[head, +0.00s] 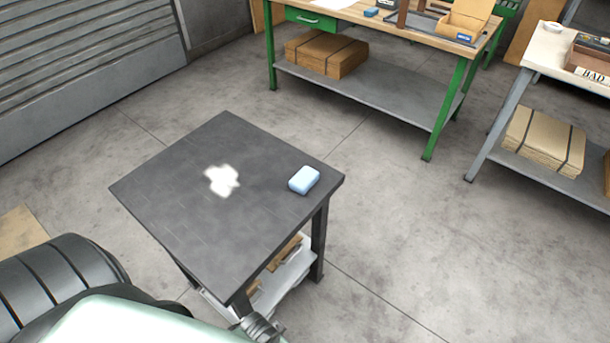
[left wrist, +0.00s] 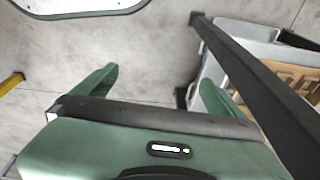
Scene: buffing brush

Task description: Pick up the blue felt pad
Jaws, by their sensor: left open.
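The light blue block-shaped felt pad (head: 304,180) lies on the dark top of a small table (head: 190,215), near its right corner. A white patch (head: 222,180) is to the pad's left. My left gripper (left wrist: 158,88) shows in the left wrist view with its two green fingers wide apart and nothing between them. It is low, beside the table's dark frame, and apart from the pad. The pad is not in the left wrist view. In the head view my left arm fills the lower left; its fingers cannot be made out there. My right gripper is not in view.
A green-legged workbench (head: 400,95) stands at the back, with a small blue item (head: 371,12) on it. Another bench (head: 545,50) stands at the right. The small table's lower shelf holds a grey bin (left wrist: 235,45) with brown items. Floor around the table is mostly clear.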

